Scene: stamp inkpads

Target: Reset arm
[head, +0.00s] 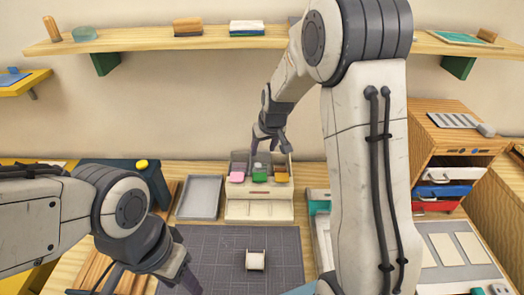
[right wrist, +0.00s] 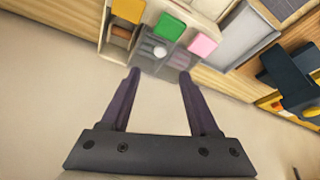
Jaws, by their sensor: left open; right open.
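My right gripper (head: 270,137) hangs above the back of a cream inkpad stand (head: 259,211) in the head view. In the right wrist view its two dark fingers (right wrist: 160,80) are apart with nothing between them. The stand carries a pink pad (head: 237,177), a green pad (head: 259,177) and an orange-yellow pad (head: 281,177). A pale round knob (right wrist: 160,52) shows behind the green pad (right wrist: 170,26) in the wrist view, apart from the fingers. My left gripper (head: 180,280) is at the lower left, over the left edge of the dark mat; its fingertips are partly cut off.
A grey tray (head: 200,197) lies left of the stand. A small cream roll-like object (head: 255,260) sits on the dark gridded mat (head: 215,250). A wooden drawer cabinet (head: 440,140) stands at the right. A shelf (head: 150,42) runs along the wall.

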